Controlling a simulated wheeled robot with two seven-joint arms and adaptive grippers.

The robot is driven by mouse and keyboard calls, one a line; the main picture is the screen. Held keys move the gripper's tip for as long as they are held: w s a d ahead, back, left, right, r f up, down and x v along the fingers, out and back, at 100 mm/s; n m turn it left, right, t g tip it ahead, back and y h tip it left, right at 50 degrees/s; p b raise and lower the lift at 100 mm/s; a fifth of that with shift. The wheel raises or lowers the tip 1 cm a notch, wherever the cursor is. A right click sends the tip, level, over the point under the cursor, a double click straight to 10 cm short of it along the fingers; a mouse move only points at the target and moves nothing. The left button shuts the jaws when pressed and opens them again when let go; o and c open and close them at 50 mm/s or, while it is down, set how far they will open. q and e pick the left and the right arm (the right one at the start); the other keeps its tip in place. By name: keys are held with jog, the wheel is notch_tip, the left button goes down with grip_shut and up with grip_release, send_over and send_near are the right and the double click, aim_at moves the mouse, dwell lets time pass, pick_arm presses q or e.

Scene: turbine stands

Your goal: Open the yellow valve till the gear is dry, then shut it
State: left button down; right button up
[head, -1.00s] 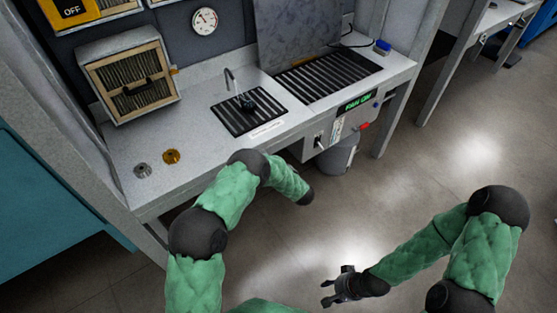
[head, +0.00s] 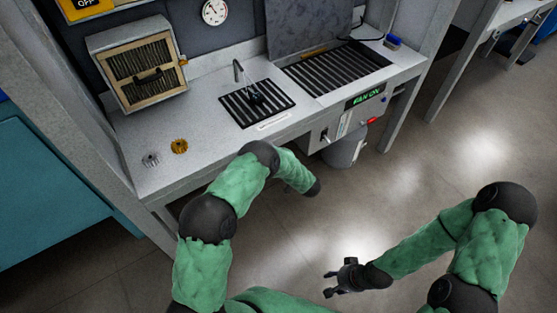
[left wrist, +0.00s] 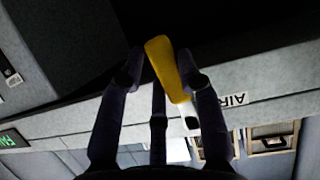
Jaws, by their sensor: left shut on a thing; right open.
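The yellow valve (left wrist: 170,70) shows in the left wrist view as a yellow lever between the fingers of my left gripper (left wrist: 163,62), which is shut on it. In the head view my left arm reaches to the bench's front edge; the valve and left fingers are hidden there. A small dark thing, apparently the gear (head: 258,100), sits on the black grate (head: 236,112) by the nozzle (head: 238,68); whether it is wet cannot be told. My right gripper (head: 332,281) is open and empty over the floor.
A silver gear (head: 151,160) and a brass gear (head: 180,147) lie on the bench (head: 205,150) at left. A filter box (head: 140,65) and a gauge (head: 215,12) stand behind. The panel sign (head: 366,99) reads FAN ON. A grey bucket (head: 345,153) hangs or stands below. Floor around my right arm is clear.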

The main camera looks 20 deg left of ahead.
pick_arm(q)
jog(key=c, duration=0.8)
grip_release()
jog(key=shift+c, duration=0.2)
jog(key=shift+d, duration=0.1)
jog(key=v, duration=1.2)
